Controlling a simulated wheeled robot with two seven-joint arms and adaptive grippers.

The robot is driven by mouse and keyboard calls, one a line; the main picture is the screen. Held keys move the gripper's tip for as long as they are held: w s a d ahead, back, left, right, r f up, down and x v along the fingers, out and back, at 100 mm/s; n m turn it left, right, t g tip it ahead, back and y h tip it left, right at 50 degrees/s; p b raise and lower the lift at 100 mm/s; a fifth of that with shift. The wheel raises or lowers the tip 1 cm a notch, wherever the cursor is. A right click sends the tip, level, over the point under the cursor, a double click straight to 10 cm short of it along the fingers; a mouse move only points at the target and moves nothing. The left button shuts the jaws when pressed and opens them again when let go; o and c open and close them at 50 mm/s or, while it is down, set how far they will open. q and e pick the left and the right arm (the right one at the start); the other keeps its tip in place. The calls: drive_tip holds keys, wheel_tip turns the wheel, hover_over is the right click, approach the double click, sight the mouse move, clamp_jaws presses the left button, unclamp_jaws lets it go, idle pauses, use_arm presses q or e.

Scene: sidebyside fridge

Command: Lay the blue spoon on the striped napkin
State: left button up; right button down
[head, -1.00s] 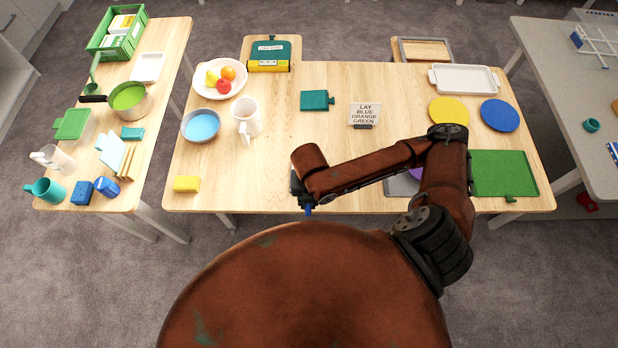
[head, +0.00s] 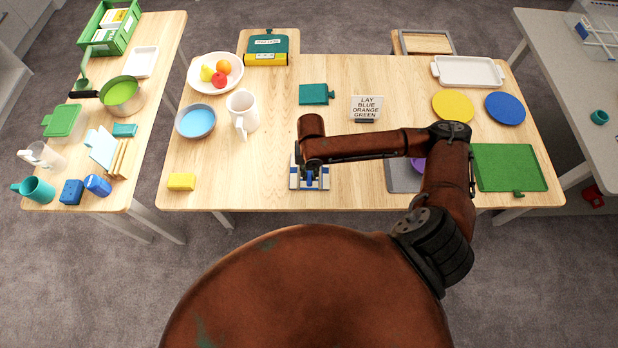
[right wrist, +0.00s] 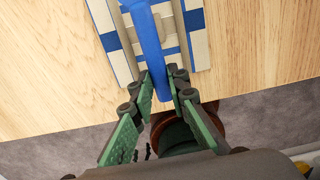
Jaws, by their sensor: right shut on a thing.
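The blue-and-cream striped napkin (head: 323,181) lies near the front edge of the middle table, partly hidden under my right arm. It fills the top middle of the right wrist view (right wrist: 196,45). My right gripper (right wrist: 160,84) is shut on the handle of the blue spoon (right wrist: 148,38). The spoon extends over the napkin, roughly along its stripes. Whether it touches the cloth I cannot tell. In the head view the right gripper is mostly hidden under its arm. My left gripper is not in view.
A sign (head: 366,108) reads "LAY BLUE ORANGE GREEN". A white pitcher (head: 242,112) and a blue-filled bowl (head: 196,121) stand to the left; a yellow block (head: 181,181) lies near the front edge. Bare wood surrounds the napkin.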

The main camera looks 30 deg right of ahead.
drive_tip(key=shift+f, duration=1.55)
drive_tip(key=c, duration=1.8)
unclamp_jaws()
drive_tip(key=shift+c, duration=0.2)
wheel_tip(320, 180, up, 12)
drive_tip(key=p, duration=0.1)
drive_tip(key=shift+d, duration=0.1)
